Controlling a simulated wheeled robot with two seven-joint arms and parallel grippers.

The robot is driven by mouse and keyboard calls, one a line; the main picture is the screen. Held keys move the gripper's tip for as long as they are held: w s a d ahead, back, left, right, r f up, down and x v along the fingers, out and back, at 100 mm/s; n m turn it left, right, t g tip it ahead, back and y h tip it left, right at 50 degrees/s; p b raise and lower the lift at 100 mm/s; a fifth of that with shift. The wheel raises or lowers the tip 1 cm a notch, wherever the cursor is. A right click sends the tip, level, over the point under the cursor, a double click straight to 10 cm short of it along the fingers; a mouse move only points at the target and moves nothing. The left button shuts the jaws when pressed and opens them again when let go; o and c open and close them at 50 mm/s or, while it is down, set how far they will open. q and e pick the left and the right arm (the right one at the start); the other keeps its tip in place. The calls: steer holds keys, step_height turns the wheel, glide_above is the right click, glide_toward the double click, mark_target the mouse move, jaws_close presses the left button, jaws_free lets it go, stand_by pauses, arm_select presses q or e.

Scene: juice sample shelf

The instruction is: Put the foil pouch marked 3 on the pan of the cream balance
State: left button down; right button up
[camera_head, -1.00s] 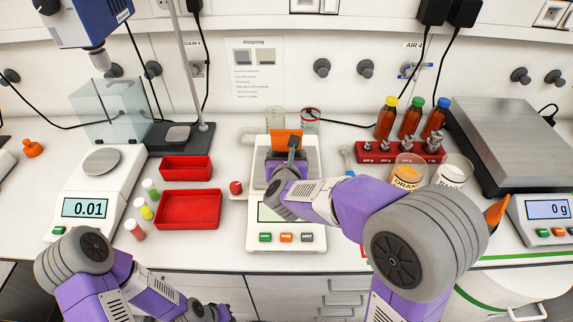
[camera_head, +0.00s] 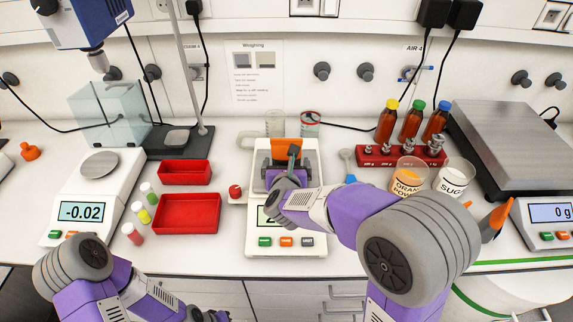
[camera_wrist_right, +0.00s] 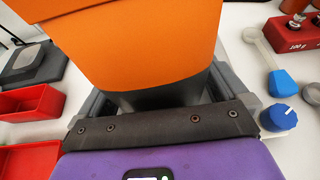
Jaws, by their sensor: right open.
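An orange foil pouch (camera_head: 286,148) with a dark lower part stands over the pan area of the middle, cream balance (camera_head: 255,240). No number shows on its visible face. It fills the upper middle of the right wrist view (camera_wrist_right: 140,40). My right gripper (camera_head: 289,172) is open around the pouch's lower part, low over the pan, with grey fingers at both sides in the wrist view. The gripper hides most of the pan, and whether the pouch's base touches it cannot be seen. The balance display (camera_head: 267,216) is partly hidden; a "2" shows.
Red trays (camera_head: 188,212) and vials stand left, beside a balance (camera_head: 100,200) reading -0.02. Red weight block (camera_head: 400,155), powder tubs and a blue scoop (camera_head: 347,157) stand right.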

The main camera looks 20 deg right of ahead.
steer(key=shift+r, duration=0.25)
steer(key=p+v, duration=0.3)
steer(key=v, duration=0.9)
steer(key=shift+f, duration=0.1)
